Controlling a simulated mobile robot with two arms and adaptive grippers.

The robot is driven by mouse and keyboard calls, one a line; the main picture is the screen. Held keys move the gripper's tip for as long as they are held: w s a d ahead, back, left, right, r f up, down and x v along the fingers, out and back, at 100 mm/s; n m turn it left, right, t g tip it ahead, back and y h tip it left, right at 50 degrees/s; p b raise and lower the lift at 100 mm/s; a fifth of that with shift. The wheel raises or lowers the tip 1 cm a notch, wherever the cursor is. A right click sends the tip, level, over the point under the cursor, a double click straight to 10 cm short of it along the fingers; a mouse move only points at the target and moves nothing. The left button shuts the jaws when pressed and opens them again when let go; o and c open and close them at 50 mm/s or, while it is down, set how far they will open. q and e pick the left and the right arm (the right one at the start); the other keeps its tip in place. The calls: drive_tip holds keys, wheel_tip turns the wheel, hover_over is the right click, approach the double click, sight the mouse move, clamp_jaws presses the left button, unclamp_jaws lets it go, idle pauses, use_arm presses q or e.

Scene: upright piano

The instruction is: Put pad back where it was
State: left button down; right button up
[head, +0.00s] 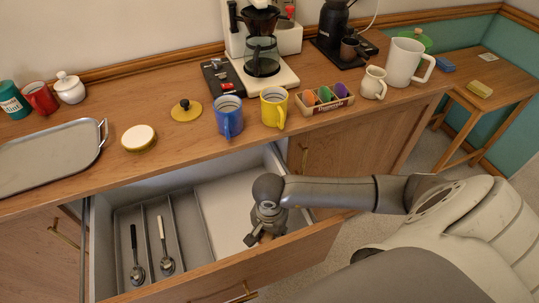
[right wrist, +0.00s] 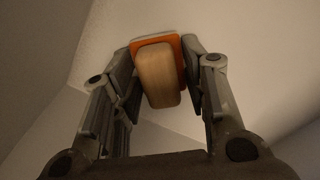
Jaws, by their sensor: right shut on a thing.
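The pad (right wrist: 160,75) is a small tan block with an orange layer along one side. In the right wrist view it sits between the two fingers of my right gripper (right wrist: 160,80), which is shut on it. In the head view my right gripper (head: 262,232) points down into the right part of the open drawer (head: 200,273). The pad is mostly hidden there by the gripper. I cannot tell whether it touches the drawer floor. My left gripper is not in view.
The drawer's left part has narrow compartments with two spoons (head: 166,262); its right part has a pale bare floor (head: 215,205). On the counter stand a blue mug (head: 228,118), a yellow mug (head: 273,108) and a tray (head: 45,160). A side table (head: 510,80) holds a yellow block (head: 480,89).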

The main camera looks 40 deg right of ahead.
drive_tip(key=shift+f, duration=0.25)
drive_tip(key=o, duration=0.9)
drive_tip(key=shift+r, duration=0.1)
drive_tip(key=shift+r, duration=0.1)
drive_tip(key=shift+r, duration=0.2)
wheel_tip(320, 180, up, 12)
drive_tip(key=shift+f, duration=0.1)
